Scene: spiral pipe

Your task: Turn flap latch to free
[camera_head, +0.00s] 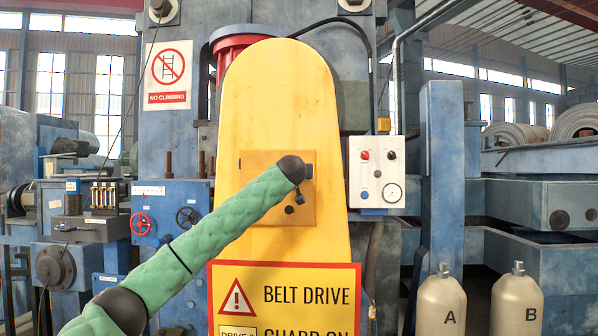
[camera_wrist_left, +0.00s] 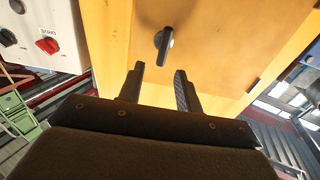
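The flap (camera_head: 255,200) is a square yellow-orange panel on the tall yellow belt guard (camera_head: 280,100). In the left wrist view the flap (camera_wrist_left: 205,45) fills the upper middle. The latch (camera_wrist_left: 164,40) is a small dark knob with a bar-shaped grip on it. My left gripper (camera_wrist_left: 159,69) is open and empty, its two fingers pointing toward the latch with a gap between. The latch is beyond the fingertips, apart from them. In the head view my green-sleeved left arm reaches across the flap and its dark wrist covers part of it; the fingers are not clear there. My right gripper is not in view.
A white control box (camera_head: 377,172) with a red knob and gauge is right of the guard; it shows at left in the wrist view (camera_wrist_left: 40,38). A belt drive sign (camera_head: 283,300) is below. Bottles A (camera_head: 440,305) and B (camera_head: 517,305) stand lower right.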

